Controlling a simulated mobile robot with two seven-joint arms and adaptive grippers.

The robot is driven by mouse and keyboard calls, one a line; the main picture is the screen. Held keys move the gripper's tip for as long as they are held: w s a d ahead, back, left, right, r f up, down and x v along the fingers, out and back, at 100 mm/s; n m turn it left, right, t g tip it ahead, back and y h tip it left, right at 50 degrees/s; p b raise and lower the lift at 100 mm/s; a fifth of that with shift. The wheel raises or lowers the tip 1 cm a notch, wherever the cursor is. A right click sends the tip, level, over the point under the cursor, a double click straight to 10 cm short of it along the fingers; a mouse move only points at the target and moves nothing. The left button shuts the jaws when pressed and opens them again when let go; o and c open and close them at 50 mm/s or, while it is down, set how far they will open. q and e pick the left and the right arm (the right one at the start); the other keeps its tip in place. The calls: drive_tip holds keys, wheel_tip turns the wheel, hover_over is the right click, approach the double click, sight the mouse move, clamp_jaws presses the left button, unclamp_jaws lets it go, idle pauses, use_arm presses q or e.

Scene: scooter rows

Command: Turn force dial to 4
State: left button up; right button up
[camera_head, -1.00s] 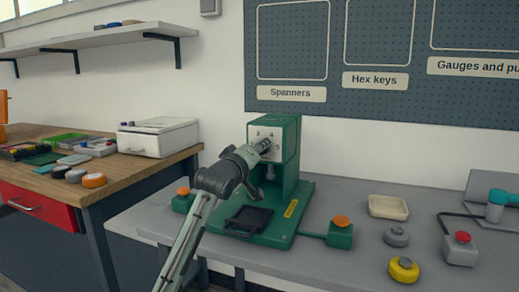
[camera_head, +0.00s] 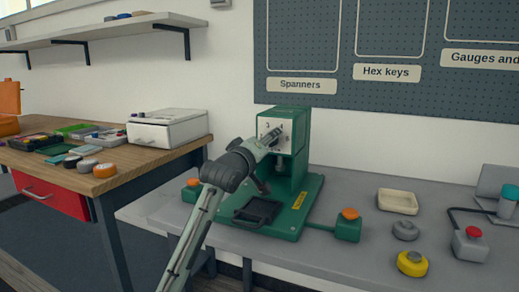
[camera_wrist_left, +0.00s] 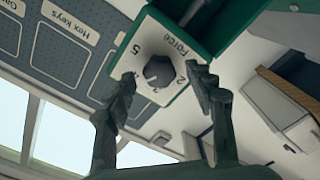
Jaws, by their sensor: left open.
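The green press (camera_head: 292,150) stands on the grey bench, with a white panel (camera_head: 264,126) on its front. In the left wrist view the dark round force dial (camera_wrist_left: 158,70) sits on that panel, which appears rotated, with the word "Force" and a "5" and a "2" around it. I cannot tell which number the dial points to. My left gripper (camera_head: 277,137) is at the panel and hides the dial in the head view. In the left wrist view its open fingers (camera_wrist_left: 162,80) are on either side of the dial; contact is unclear. My right gripper is out of view.
The press has a black tray (camera_head: 257,211) low in front and green boxes with orange buttons, one on the right (camera_head: 348,226). A beige dish (camera_head: 397,201), a grey knob (camera_head: 405,230) and a yellow button (camera_head: 412,263) lie further right. A wooden table (camera_head: 130,172) stands left.

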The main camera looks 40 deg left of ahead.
use_arm(q)
drive_tip(key=v, duration=1)
drive_tip(key=shift+s, duration=0.4)
